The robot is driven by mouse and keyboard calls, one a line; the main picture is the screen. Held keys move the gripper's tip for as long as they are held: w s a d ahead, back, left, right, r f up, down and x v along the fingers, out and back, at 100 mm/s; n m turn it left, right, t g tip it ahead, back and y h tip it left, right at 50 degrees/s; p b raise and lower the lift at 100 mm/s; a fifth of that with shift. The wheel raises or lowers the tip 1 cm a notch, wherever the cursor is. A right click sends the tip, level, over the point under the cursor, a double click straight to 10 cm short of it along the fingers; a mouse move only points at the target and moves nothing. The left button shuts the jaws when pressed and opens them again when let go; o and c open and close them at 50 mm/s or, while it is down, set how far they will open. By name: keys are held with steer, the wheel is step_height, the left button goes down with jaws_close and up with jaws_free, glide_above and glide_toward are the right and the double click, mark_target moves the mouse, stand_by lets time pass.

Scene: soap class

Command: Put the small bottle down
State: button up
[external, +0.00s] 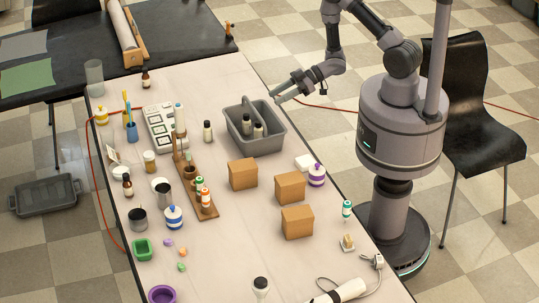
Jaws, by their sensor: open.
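My gripper (279,93) is open, with nothing visible between its fingers. It is near the table's right edge, just beyond the grey caddy (272,147). Two small dark-capped bottles stand in the caddy, one on the left (247,124) and one on the right (258,131). A similar dark-capped small bottle (208,132) stands upright on the table, left of the caddy. Another small bottle with a teal cap (347,210) stands near the right edge. I cannot tell which one is the task's bottle.
Three cardboard boxes (243,174) stand in front of the caddy. A wooden rack (205,205) with bottles and a white keypad-like tray (165,127) lie to the left. Jars and cups crowd the left side. The table (230,262) has clear room in front.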

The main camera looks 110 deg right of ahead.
steer(key=w+r+m+g+h, duration=0.1)
steer(key=w+r+g+h, duration=0.3)
steer(key=r, duration=0.6)
steer(key=s+a+r+m+g, duration=0.2)
steer(key=s+a+r, duration=0.2)
steer(key=a+r, duration=0.7)
steer(key=s+a+r+m+g+y, duration=0.1)
steer(key=s+a+r+y, duration=0.15)
steer(key=s+a, duration=0.55)
steer(key=s+a+r+y, duration=0.25)
steer(key=s+a, duration=0.35)
steer(key=a, duration=0.3)
step_height(320, 180, down, 11)
steer(key=y+b, duration=0.1)
steer(key=b, duration=1)
steer(key=shift+a+f+g, duration=0.15)
steer(key=shift+f+g, duration=0.05)
steer(key=shift+g, duration=0.2)
stand_by(2.2)
